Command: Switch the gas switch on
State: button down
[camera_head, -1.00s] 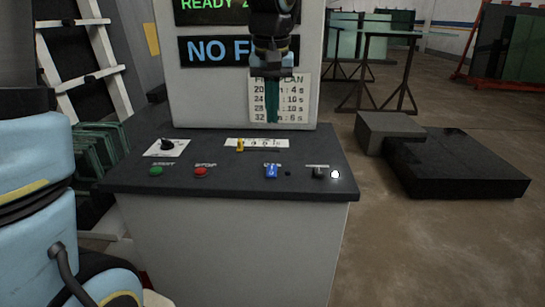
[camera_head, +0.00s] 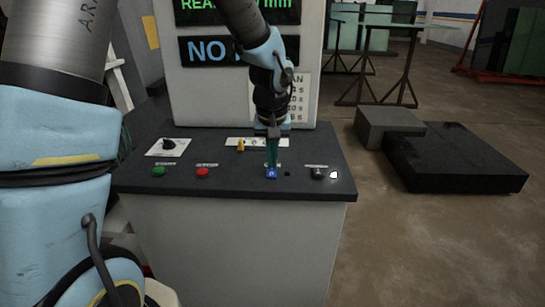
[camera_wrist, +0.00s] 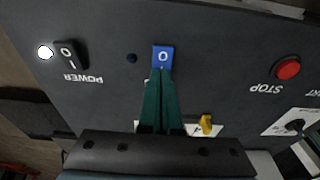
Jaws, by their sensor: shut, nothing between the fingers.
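The gas switch is a blue rocker (camera_head: 271,174) on the dark sloping panel, between the red stop button and a small dark indicator. In the wrist view the blue rocker (camera_wrist: 163,56) shows an "O" on its visible end. My gripper (camera_head: 272,164) is shut and empty, pointing down at the blue rocker. In the wrist view the closed green fingertips (camera_wrist: 161,70) overlap the rocker's near end. I cannot tell whether they touch it. The rocker's other end and its label are hidden behind the fingers.
The panel (camera_head: 230,180) also holds a green button (camera_head: 159,171), a red button (camera_head: 203,172), a black knob (camera_head: 168,145), a yellow slider (camera_head: 241,145) and a black power switch (camera_head: 317,173). A white light (camera_wrist: 45,52) glows beside the power switch. The console's upright display stands behind.

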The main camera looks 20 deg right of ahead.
jog(key=shift+f, duration=0.1)
jog(key=shift+w+f+b, duration=0.1)
jog(key=shift+f+b, duration=0.15)
jog(key=shift+b, duration=0.2)
jog(key=shift+r, duration=0.1)
jog(key=shift+s+a, duration=0.3)
jog(key=shift+s, duration=0.5)
jog(key=shift+r, duration=0.1)
